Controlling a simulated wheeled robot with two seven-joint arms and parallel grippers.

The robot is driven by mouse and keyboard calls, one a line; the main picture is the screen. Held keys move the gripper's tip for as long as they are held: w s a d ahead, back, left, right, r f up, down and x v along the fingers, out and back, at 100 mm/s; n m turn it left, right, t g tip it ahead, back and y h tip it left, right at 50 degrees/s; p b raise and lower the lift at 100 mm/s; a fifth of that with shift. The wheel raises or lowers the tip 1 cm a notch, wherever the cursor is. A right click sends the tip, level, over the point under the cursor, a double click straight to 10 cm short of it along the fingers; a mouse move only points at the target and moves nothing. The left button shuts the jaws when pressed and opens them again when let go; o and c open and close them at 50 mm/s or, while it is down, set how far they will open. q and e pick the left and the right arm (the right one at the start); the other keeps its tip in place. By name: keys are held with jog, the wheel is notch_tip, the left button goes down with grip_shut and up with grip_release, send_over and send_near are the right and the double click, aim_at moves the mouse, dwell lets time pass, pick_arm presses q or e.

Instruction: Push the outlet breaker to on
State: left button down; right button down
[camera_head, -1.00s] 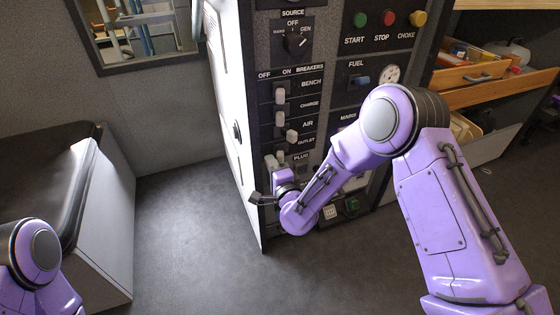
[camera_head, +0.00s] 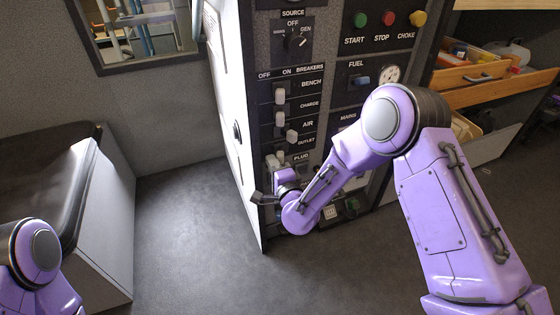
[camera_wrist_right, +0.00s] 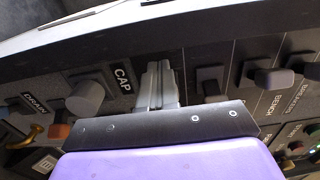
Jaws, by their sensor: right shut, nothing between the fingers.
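The breaker panel (camera_head: 262,130) has a column of pale levers under OFF and ON headings. The lever I take for the outlet breaker (camera_head: 280,156) stands below and left of the OUTLET label, on the OFF side. The lever above it (camera_head: 291,136) sits further right, toward ON. My right gripper (camera_head: 270,161) is at the panel, just left of the outlet lever. In the right wrist view its fingers (camera_wrist_right: 158,86) are shut and empty, between the CAP label and a dark lever (camera_wrist_right: 210,80). Contact with the lever cannot be told. My left gripper is out of frame.
Other levers, for bench (camera_head: 280,94) and charge (camera_head: 279,117), are above. A source dial (camera_head: 297,43) and coloured buttons (camera_head: 381,18) are higher up. A grey round knob (camera_wrist_right: 86,98) is beside the fingers. Open floor (camera_head: 185,235) lies left of the cabinet.

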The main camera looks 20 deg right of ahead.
aim_at(282, 161)
jog(key=shift+s+d+p, duration=0.4)
jog(key=shift+s+d, duration=1.1)
jog(key=shift+s, duration=0.15)
jog(key=shift+s+d, duration=0.1)
jog(key=shift+s, duration=2.45)
